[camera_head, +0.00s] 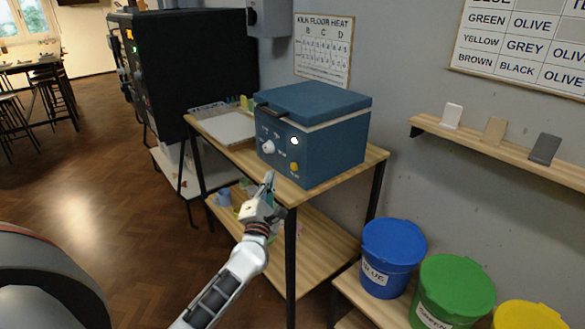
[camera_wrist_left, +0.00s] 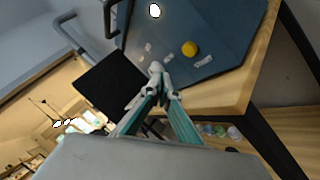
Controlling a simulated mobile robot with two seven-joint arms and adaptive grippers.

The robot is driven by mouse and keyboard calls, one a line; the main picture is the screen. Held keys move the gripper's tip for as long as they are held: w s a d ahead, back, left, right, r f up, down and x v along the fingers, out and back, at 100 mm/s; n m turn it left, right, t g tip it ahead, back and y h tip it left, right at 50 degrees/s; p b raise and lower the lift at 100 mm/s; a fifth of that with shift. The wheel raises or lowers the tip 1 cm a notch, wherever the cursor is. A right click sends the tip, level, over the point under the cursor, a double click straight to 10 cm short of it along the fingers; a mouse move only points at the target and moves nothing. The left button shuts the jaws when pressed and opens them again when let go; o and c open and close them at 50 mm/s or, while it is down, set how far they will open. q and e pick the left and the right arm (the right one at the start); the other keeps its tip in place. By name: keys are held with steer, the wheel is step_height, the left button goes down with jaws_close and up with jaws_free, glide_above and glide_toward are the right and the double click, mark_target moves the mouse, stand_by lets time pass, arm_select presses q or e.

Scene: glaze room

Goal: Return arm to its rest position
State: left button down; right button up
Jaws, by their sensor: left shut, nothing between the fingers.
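My left gripper (camera_head: 268,186) is shut and empty in the head view. It is in front of the wooden stand's near corner, just below the front panel of the blue kiln (camera_head: 318,150). In the left wrist view its closed fingers (camera_wrist_left: 156,74) point toward the kiln front (camera_wrist_left: 215,35), overlapping the white knob in the picture. I cannot tell whether they touch it. The yellow button (camera_wrist_left: 189,48) shows beside the fingertips. In the head view the white knob (camera_head: 268,146) and a lit white lamp (camera_head: 295,140) show on the panel. My right gripper is in neither view.
The wooden stand (camera_head: 377,156) has dark legs and a lower shelf (camera_head: 325,262). Blue (camera_head: 393,258) and green (camera_head: 455,292) buckets stand at the right. Open floor (camera_head: 130,215) lies to the left.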

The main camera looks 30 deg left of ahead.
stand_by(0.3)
arm_select(q)
steer(key=s+d+f+m+g+h, duration=0.1)
steer(key=s+d+f+m+h, duration=0.4)
steer(key=s+d+f+m, duration=0.45)
steer(key=s+d+f+m+g+h, duration=0.2)
steer(key=s+d+f+m+h, duration=0.4)
steer(key=d+f+m, duration=0.5)
steer(key=s+d+f+m+g, duration=0.1)
steer(key=s+f+m+g, duration=0.1)
steer(key=s+f+m, duration=0.2)
steer(key=s+d+f+m+g, duration=0.1)
steer(key=s+f+m+g, duration=0.2)
steer(key=s+m, duration=0.5)
steer(key=s+f, duration=0.1)
steer(key=s, duration=0.3)
steer(key=shift+s+d+f+m+y, duration=0.25)
steer(key=shift+s+f+m+y, duration=0.05)
steer(key=shift+f+m, duration=0.05)
